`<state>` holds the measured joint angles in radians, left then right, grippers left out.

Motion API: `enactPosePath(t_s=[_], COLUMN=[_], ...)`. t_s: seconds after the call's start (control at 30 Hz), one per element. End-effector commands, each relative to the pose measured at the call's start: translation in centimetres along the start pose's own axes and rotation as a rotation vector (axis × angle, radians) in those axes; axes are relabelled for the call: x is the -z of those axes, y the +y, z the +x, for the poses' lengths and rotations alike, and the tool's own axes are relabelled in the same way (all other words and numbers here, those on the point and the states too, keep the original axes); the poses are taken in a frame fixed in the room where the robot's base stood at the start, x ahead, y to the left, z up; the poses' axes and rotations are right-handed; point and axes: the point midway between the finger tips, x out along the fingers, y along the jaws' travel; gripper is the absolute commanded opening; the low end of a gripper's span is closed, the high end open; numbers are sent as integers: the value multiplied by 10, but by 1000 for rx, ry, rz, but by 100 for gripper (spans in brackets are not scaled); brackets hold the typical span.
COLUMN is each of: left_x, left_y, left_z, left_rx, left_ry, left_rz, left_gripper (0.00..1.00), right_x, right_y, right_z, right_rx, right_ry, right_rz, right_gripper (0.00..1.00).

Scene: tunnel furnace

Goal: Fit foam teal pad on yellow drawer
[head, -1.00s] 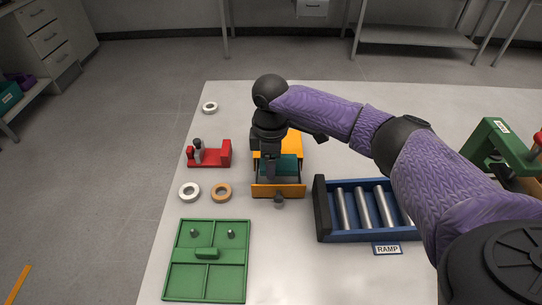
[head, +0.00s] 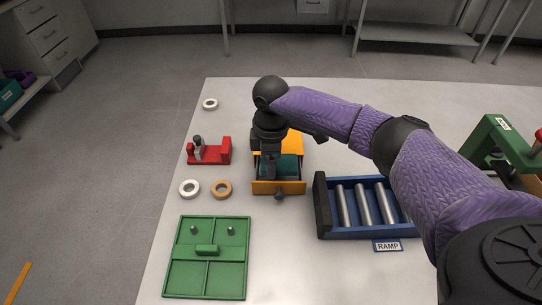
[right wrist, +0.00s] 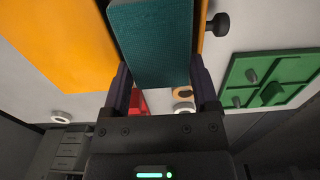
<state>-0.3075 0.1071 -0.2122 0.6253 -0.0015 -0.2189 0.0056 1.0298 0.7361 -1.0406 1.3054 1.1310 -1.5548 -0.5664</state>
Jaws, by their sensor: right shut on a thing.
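The teal foam pad (head: 290,166) is a flat block in the open yellow drawer area, behind the drawer's front panel. My right gripper (head: 268,172) points down at the left side of the drawer (head: 290,188) and is shut on the pad. In the right wrist view the pad (right wrist: 150,45) sits between the two fingers (right wrist: 160,92). The pad's underside is hidden, so I cannot tell whether it touches the drawer floor. The drawer's dark knob (head: 278,195) faces the near side; it also shows in the right wrist view (right wrist: 216,24). My left gripper is not in view.
A red fixture (head: 212,154), a white ring (head: 189,189) and a tan ring (head: 221,189) lie left of the drawer. A green tray (head: 185,280) is in front. A blue roller ramp (head: 322,205) stands to the right, under my right arm. Another white ring (head: 210,104) lies farther back.

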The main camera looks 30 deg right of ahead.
Motion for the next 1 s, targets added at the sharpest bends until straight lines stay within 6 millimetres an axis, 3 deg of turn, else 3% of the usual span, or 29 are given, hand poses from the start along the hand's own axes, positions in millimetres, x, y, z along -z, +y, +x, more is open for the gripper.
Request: enactPosePath(t_s=[0.23,0.27,0.33,0.67,0.7,0.73,1.0], left_x=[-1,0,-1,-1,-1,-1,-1], left_y=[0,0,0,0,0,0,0], left_z=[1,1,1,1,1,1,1], left_rx=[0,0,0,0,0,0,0], left_ry=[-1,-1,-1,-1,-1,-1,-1], left_rz=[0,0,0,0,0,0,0], left_gripper=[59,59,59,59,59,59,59], right_x=[0,0,0,0,0,0,0], right_y=[0,0,0,1,1,1,1], right_z=[5,5,5,4,4,4,4], right_rx=[1,1,0,-2,-2,-2,-4], right_ry=[0,0,0,1,1,1,1], right_rz=[0,0,0,1,1,1,1], right_gripper=[23,83,98,100,93,99,100])
